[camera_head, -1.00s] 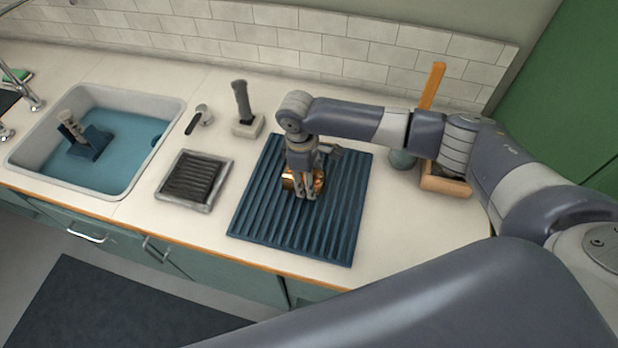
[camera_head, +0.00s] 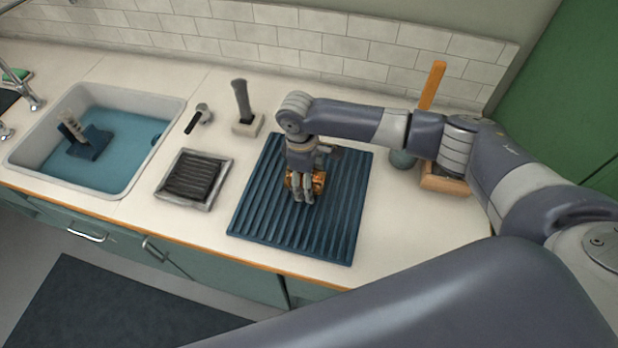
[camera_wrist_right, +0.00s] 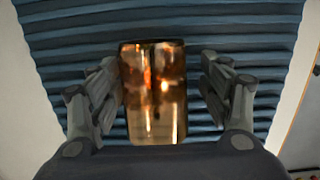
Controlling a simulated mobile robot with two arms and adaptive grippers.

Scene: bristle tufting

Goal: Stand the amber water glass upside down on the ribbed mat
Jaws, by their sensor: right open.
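The amber water glass (camera_head: 319,181) is on the dark blue ribbed mat (camera_head: 262,215), partly hidden behind my right gripper (camera_head: 303,196) in the head view. In the right wrist view the glass (camera_wrist_right: 155,95) shows as a shiny amber block between the two fingers of my right gripper (camera_wrist_right: 162,85). The fingers are open, with a visible gap on each side of the glass. I cannot tell which end of the glass faces down, nor whether it is fully at rest. My left gripper is not in view.
Left of the mat are a square dark-ribbed tray (camera_head: 208,192) and a sink (camera_head: 158,108) with blue water. A grey-handled brush in a holder (camera_head: 247,126) stands behind. A wooden box (camera_head: 440,181) is to the right. The counter's right front is clear.

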